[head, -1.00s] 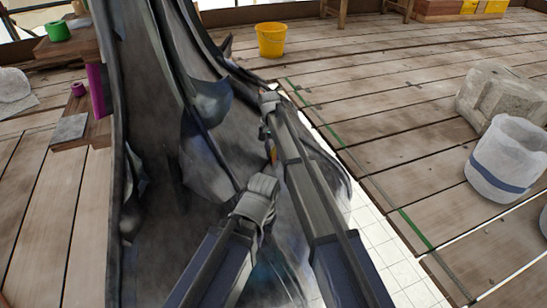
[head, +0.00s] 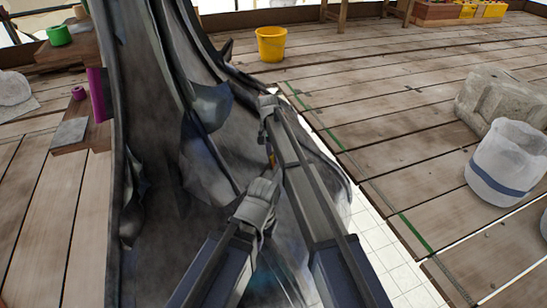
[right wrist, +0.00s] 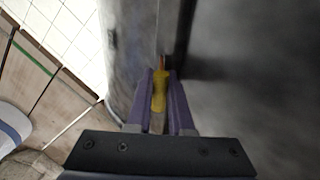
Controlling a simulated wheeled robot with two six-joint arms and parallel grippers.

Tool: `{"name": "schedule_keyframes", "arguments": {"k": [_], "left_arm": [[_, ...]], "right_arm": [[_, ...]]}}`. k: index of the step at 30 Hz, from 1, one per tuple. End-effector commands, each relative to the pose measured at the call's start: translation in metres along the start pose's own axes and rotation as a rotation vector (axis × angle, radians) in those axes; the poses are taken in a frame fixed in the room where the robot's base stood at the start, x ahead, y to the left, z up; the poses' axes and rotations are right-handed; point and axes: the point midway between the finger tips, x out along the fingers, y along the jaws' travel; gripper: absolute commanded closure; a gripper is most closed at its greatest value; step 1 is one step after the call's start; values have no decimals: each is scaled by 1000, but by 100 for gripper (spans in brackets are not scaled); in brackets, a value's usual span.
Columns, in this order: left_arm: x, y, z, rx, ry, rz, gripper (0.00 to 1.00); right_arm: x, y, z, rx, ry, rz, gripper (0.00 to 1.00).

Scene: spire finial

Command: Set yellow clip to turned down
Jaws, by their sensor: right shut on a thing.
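The yellow clip (right wrist: 158,92) is in the right wrist view, a small yellow piece with an orange-red end against the dark grey finial surface. The two purple fingers of my right gripper (right wrist: 159,100) are shut on it, one on each side. In the head view only a small orange-yellow bit of the clip (head: 271,160) shows beside my right arm, low on the grey finial (head: 165,150). Most of the right gripper is hidden there by my own arm. I cannot tell the clip's exact turn. My left arm comes in from below, but its fingers do not show.
A yellow bucket (head: 271,43) stands on the plank floor behind. A white bucket with a blue band (head: 508,160) and a stone block (head: 500,95) stand at right. A wooden bench (head: 72,138) is at left. The planks between are clear.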

Motion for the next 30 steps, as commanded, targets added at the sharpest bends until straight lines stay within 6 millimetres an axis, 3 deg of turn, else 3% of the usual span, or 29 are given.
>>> {"name": "schedule_keyframes", "arguments": {"k": [4, 11, 12, 17, 30], "left_arm": [[5, 0, 0, 0, 0, 0, 100], [4, 0, 0, 0, 0, 0, 100], [4, 0, 0, 0, 0, 0, 100], [4, 0, 0, 0, 0, 0, 100], [-4, 0, 0, 0, 0, 0, 100]], "right_arm": [[1, -8, -1, -3, 0, 86, 100], [0, -5, 0, 0, 0, 98, 100], [0, -5, 0, 0, 0, 98, 80], [0, -5, 0, 0, 0, 98, 62], [-8, -5, 0, 0, 0, 98, 62]]}}
